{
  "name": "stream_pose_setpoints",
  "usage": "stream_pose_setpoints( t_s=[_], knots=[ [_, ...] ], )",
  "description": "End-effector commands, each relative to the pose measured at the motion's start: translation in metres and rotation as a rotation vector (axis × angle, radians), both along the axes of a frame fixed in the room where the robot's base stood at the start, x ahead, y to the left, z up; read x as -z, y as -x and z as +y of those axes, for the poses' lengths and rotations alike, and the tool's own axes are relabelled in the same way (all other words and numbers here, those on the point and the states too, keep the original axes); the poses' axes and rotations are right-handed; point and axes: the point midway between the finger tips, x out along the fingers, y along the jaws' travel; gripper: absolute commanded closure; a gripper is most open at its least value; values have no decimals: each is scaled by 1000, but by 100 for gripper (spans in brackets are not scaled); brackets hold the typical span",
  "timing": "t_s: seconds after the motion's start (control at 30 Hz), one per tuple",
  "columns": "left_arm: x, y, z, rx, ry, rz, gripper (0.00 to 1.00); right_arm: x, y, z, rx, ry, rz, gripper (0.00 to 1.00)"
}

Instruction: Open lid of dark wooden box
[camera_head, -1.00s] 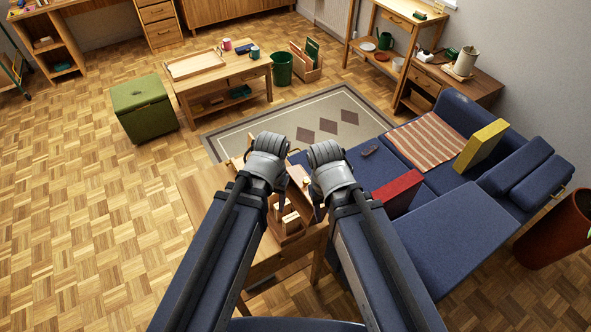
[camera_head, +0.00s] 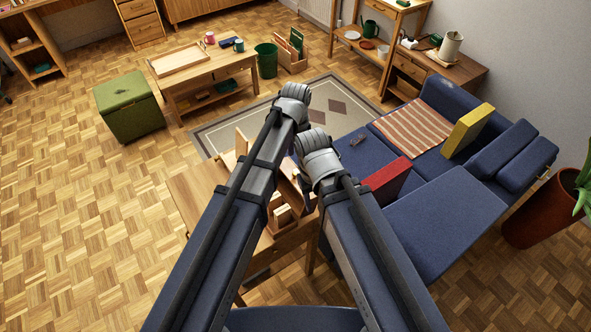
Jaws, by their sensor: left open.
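The dark wooden box (camera_head: 273,206) is on a small wooden table (camera_head: 196,192), partly hidden behind my forearms. Light wooden pieces show in or at its near part. A reddish-brown panel stands tilted beside my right wrist; I cannot tell whether it is the lid. My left gripper (camera_head: 297,130) is open, beyond the box from my side, with its fingers mostly hidden behind the arms. My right gripper (camera_head: 318,192) points down at the box's right side, and its fingertips are mostly hidden.
A blue sofa (camera_head: 445,225) with a red cushion (camera_head: 387,181) and a yellow one (camera_head: 467,130) stands close on the right. A patterned rug (camera_head: 225,136) lies behind the table. A green stool (camera_head: 128,108) is at the left. The left floor is clear.

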Motion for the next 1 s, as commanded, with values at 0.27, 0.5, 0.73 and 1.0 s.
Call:
stream_pose_setpoints(
  t_s=[0.27,0.5,0.73,1.0],
  knots=[
    [11,1,1,-3,0,0,43,11,0,0,0,0,0,50],
    [37,1,1,-4,0,0,43,38,0,0,1,0,0,50],
    [67,1,1,-4,0,0,43,67,0,0,1,0,0,50],
    [79,1,1,-4,0,0,43,79,0,0,1,0,0,50]
  ],
)
